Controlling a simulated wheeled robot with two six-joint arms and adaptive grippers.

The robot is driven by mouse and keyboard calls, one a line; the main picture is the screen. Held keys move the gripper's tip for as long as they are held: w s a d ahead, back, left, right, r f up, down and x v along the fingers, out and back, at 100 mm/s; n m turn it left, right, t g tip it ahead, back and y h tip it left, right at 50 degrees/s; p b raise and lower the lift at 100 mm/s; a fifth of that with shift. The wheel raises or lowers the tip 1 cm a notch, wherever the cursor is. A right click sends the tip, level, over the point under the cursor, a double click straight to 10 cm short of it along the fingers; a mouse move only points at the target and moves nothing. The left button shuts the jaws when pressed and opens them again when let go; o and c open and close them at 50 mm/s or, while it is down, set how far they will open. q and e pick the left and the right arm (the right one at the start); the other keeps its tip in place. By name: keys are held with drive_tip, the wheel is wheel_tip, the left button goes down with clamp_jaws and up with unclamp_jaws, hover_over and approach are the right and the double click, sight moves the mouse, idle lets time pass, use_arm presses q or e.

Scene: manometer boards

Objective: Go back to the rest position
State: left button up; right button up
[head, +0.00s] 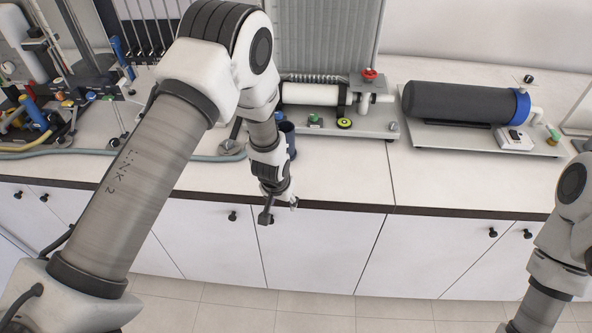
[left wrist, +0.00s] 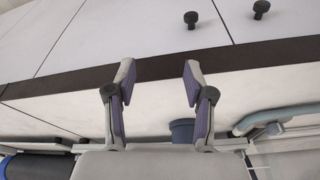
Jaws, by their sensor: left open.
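My left gripper (head: 278,211) hangs in front of the bench's dark front edge, below the level of the bench top, in the head view. In the left wrist view its two fingers (left wrist: 158,82) stand apart with nothing between them. The bench edge and the white top show behind the fingers. My right arm (head: 562,245) comes in at the right edge of the head view. Its gripper is outside the picture.
The white bench top (head: 345,175) is clear near its front. A dark blue cup (head: 289,138) stands behind my left wrist. A board with a black cylinder (head: 455,103) stands at the right. A hose (head: 75,152) and coloured parts lie at the left. Cabinet doors (head: 320,250) with black knobs are below.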

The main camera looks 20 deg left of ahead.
use_arm(q)
drive_tip(key=s+a+f+g+b, duration=0.1)
drive_tip(key=s+f+g+b, duration=0.35)
drive_tip(key=s+f, duration=0.95)
drive_tip(key=s+f+t+b, duration=0.1)
drive_tip(key=s+b, duration=0.3)
drive_tip(key=s, duration=1.1)
drive_tip(key=shift+s+a+f+t, duration=0.15)
drive_tip(key=shift+a+f+t, duration=0.05)
drive_tip(key=shift+a+t, duration=0.15)
